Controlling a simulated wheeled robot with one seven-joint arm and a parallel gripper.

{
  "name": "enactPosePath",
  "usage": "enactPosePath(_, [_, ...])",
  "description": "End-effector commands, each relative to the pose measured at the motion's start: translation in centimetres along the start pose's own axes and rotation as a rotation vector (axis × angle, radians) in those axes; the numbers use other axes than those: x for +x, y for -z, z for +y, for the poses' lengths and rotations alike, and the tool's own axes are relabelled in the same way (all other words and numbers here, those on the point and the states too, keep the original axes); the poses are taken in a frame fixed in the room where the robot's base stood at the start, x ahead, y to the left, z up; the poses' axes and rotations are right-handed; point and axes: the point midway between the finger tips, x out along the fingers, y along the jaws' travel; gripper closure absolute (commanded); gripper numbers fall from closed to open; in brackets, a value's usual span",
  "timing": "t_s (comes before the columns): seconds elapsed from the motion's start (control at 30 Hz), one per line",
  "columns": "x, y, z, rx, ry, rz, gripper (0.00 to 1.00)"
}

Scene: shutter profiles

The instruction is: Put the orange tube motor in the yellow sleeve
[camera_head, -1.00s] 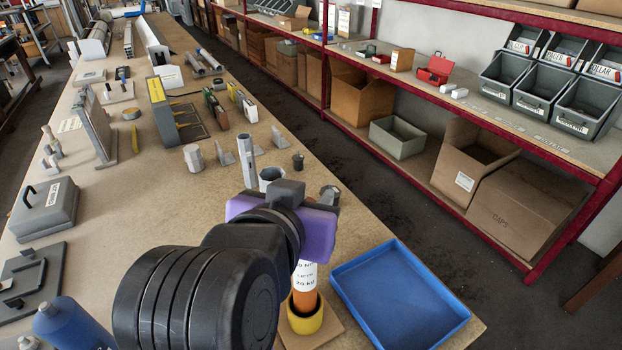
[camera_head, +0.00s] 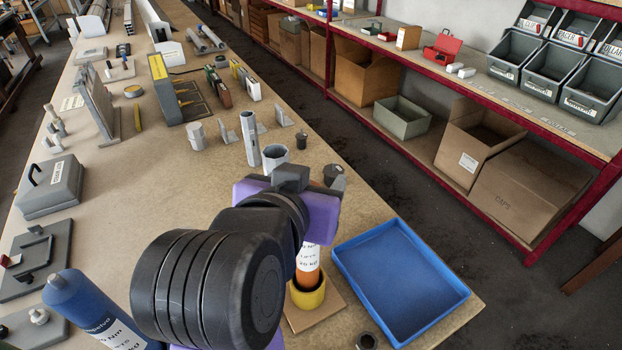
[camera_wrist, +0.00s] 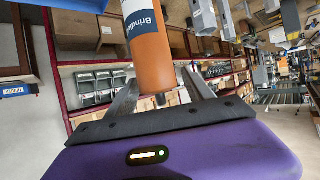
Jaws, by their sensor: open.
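The orange tube motor (camera_head: 308,278) stands upright with its lower end inside the yellow sleeve (camera_head: 307,299), on a square wooden base (camera_head: 331,312). A white printed label wraps the tube. My gripper is over the tube's upper end in the head view, where my wrist hides the fingers and the tube's top. In the wrist view the fingers of my gripper (camera_wrist: 160,80) are open, one on each side of the tube motor (camera_wrist: 153,62). The tube's end with a small dark pin shows between them. The sleeve is not clearly seen in the wrist view.
A blue tray (camera_head: 400,285) lies just right of the wooden base. Beyond my gripper stand a grey hexagonal cup (camera_head: 276,160), a grey upright profile (camera_head: 250,139) and a dark pot (camera_head: 333,174).

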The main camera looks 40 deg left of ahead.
Motion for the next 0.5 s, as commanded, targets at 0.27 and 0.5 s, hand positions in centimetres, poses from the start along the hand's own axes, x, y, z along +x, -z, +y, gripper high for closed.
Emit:
enactPosePath(0.27, [-4.4, 0.1, -0.2, 0.0, 0.005, 0.005, 0.39])
enactPosePath(0.5, [-9.1, 0.0, -0.1, 0.001, 0.003, 0.003, 0.39])
